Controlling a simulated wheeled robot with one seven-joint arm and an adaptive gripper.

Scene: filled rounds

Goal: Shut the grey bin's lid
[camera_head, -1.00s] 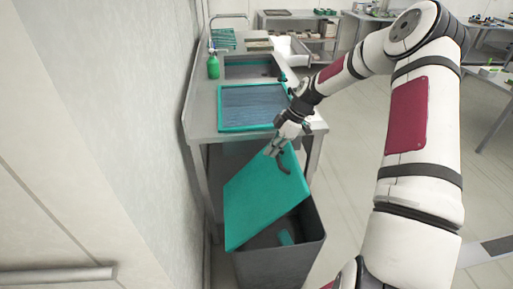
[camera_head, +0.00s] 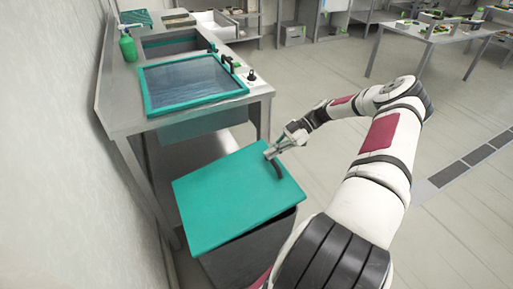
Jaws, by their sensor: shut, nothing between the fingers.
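The grey bin (camera_head: 255,252) stands on the floor beside the metal counter. Its flat green lid (camera_head: 225,198) lies low over the opening, and the inside of the bin is hidden. I cannot tell whether the lid sits fully flush on the rim along its front right edge. A dark curved handle (camera_head: 276,170) stands on the lid near its far right side. My gripper (camera_head: 270,154) is shut and empty at the lid's far edge, close beside the handle. Whether the fingertips touch the lid is not clear.
A metal counter (camera_head: 120,110) with a green-framed water basin (camera_head: 190,84) stands behind the bin. A green bottle (camera_head: 127,45) stands at its left. A wall is close on the left. The floor to the right is open, with a dark floor grate (camera_head: 470,160).

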